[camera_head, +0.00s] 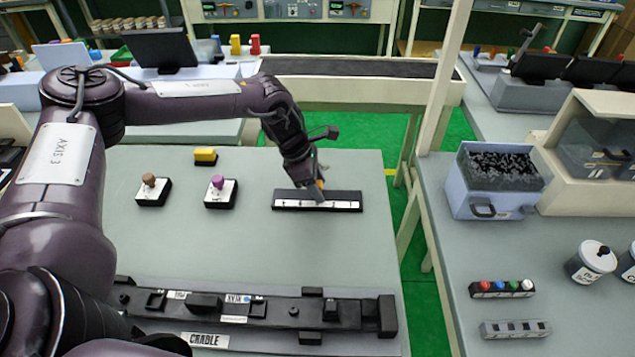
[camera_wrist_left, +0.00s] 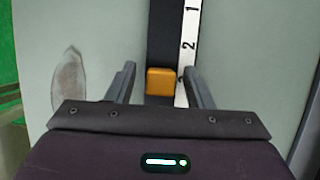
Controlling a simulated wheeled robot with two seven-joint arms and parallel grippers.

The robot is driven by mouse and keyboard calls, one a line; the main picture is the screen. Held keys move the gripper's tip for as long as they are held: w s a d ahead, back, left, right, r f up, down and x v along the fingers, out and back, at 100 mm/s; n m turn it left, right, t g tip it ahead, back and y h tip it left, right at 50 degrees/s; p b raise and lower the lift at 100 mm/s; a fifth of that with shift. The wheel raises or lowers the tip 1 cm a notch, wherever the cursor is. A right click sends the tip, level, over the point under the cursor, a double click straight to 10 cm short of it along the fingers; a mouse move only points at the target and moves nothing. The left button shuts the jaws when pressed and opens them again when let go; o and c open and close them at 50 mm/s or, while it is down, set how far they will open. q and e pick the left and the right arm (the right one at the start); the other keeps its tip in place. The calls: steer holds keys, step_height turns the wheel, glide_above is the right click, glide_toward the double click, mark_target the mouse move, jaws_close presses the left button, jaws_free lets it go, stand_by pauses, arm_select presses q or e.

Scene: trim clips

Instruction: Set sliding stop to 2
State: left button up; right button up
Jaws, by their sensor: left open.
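The sliding stop is an orange block (camera_wrist_left: 160,82) on a black rail (camera_head: 340,193) with a white numbered scale (camera_head: 290,204). The rail lies near the right edge of the grey table. In the left wrist view the scale shows 1 and 2, and the block sits just below the 2, on the side away from the 1. My left gripper (camera_wrist_left: 157,70) is open, with one finger on each side of the block; I cannot tell whether they touch it. In the head view this gripper (camera_head: 317,192) is over the rail and hides part of it. My right gripper is not in view.
A purple-knobbed switch (camera_head: 218,184), a brown-knobbed switch (camera_head: 150,183) and a yellow block (camera_head: 205,154) stand left of the rail. A long black cradle (camera_head: 270,312) lies at the front. The table between cradle and rail is clear. A blue bin (camera_head: 470,203) stands on the right table.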

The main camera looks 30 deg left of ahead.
mark_target(340, 195)
arm_select(q)
jaws_close()
stand_by(0.3)
steer(key=d, duration=0.1)
steer(key=w+d, duration=0.1)
steer(key=d, duration=0.1)
steer(key=shift+w+d+b, duration=0.3)
steer(key=shift+w+d, duration=0.05)
steer(key=shift+w, duration=0.05)
steer(key=shift+c, duration=1)
jaws_free()
steer(key=shift+a, duration=0.1)
steer(key=shift+o, duration=1)
steer(key=shift+b+v, duration=0.75)
steer(key=shift+v, duration=3.15)
